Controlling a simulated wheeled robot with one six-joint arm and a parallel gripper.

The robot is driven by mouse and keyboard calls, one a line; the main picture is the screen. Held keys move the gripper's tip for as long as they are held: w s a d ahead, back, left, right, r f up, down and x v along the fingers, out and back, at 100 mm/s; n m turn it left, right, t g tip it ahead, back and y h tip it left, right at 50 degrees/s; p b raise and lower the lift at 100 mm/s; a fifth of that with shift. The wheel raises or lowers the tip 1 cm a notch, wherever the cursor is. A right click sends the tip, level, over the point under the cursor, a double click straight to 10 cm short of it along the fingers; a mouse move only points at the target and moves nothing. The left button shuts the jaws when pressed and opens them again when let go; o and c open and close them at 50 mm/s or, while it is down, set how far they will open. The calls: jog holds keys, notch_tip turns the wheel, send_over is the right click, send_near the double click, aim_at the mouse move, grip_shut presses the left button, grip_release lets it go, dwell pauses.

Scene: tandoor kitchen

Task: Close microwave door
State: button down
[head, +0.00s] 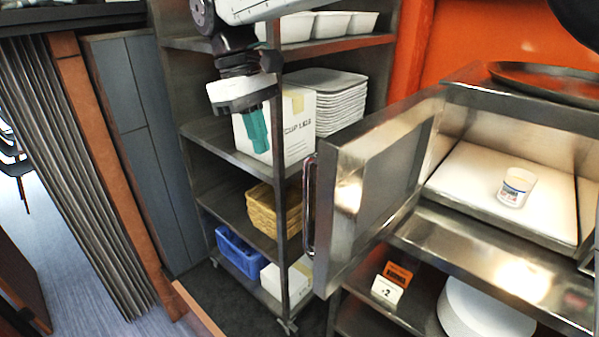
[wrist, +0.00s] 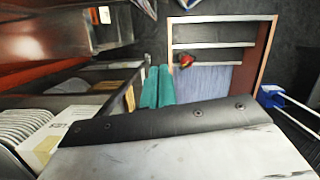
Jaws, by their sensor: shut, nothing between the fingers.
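The microwave (head: 470,235) stands at the right of the head view with its steel door (head: 365,180) swung wide open. The door's vertical bar handle (head: 309,205) is on the door's left edge. A small white cup (head: 517,187) sits inside on the pale floor of the cavity. My gripper (head: 257,138) has teal fingers and points down in front of the shelf rack, left of and above the door handle, apart from it. In the wrist view the teal fingers (wrist: 157,87) lie side by side, shut and empty.
A metal shelf rack (head: 222,140) behind my gripper holds a carton (head: 290,135), stacked white trays (head: 335,100), a yellow basket (head: 262,212) and a blue crate (head: 238,252). A dark round pan (head: 545,80) lies on top of the microwave. Floor (head: 85,290) is open at the left.

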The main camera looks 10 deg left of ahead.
jog(key=s+d+f, duration=0.2)
jog(key=d+f, duration=0.4)
jog(key=f, duration=0.3)
jog(key=shift+f, duration=0.3)
jog(key=shift+d, duration=0.1)
